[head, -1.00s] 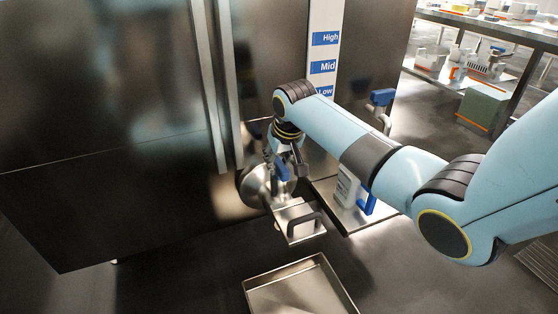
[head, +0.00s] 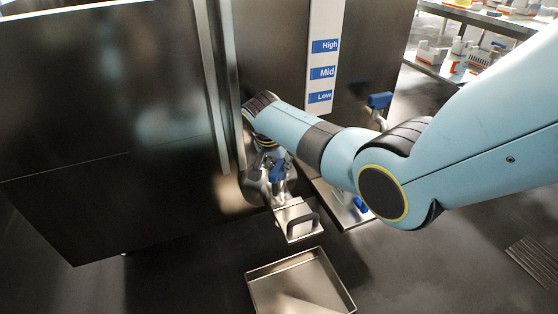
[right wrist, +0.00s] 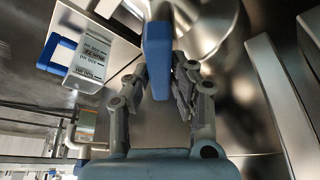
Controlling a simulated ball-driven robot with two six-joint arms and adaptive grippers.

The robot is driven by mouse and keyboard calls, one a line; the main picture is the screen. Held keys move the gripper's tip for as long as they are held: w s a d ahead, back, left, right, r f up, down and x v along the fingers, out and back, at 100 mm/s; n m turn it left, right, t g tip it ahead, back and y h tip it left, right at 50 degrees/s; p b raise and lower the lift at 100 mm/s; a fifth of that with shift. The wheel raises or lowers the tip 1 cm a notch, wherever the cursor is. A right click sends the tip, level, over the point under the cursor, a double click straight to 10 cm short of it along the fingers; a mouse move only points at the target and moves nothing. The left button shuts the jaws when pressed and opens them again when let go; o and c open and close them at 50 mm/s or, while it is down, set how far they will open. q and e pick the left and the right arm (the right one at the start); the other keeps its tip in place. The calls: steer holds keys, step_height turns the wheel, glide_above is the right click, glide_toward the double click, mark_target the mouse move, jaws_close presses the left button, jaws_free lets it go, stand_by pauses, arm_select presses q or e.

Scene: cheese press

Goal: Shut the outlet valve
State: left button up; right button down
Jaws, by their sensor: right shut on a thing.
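The outlet valve's blue lever (head: 277,172) stands up beside the round steel outlet (head: 255,188) low on the dark vat front. In the right wrist view the blue lever (right wrist: 157,60) lies between the two fingers. My right gripper (head: 268,163) is at the lever, and in its wrist view the gripper (right wrist: 160,82) is shut on the lever. My own wrist partly hides the valve body in the head view. My left gripper is not in view.
An empty steel tray (head: 258,295) lies on the floor. Another blue handle (head: 380,99) stands at right, and a white labelled block with blue handle (right wrist: 85,62) is nearby. A High/Mid/Low scale (head: 323,72) is above.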

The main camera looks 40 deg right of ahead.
steer(key=m+g, duration=0.1)
steer(key=m, duration=0.1)
steer(key=shift+f+m+h+b, duration=0.1)
steer(key=shift+m+h+b, duration=0.2)
steer(key=shift+m+b, duration=0.1)
steer(key=shift+m, duration=0.5)
steer(key=m+g+b, duration=0.2)
steer(key=m, duration=0.2)
steer(key=shift+w, duration=0.1)
arm_select(q)
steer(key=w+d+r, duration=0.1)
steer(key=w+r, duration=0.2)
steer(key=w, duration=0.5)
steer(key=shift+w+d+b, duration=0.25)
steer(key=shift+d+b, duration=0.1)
steer(key=shift+b, duration=0.05)
arm_select(e)
steer(key=shift+a+m+g, duration=0.1)
steer(key=shift+m+g, duration=0.2)
steer(key=shift+m, duration=0.5)
steer(key=c, duration=1.2)
jaws_free()
steer(key=shift+o, duration=0.2)
steer(key=shift+w, duration=0.1)
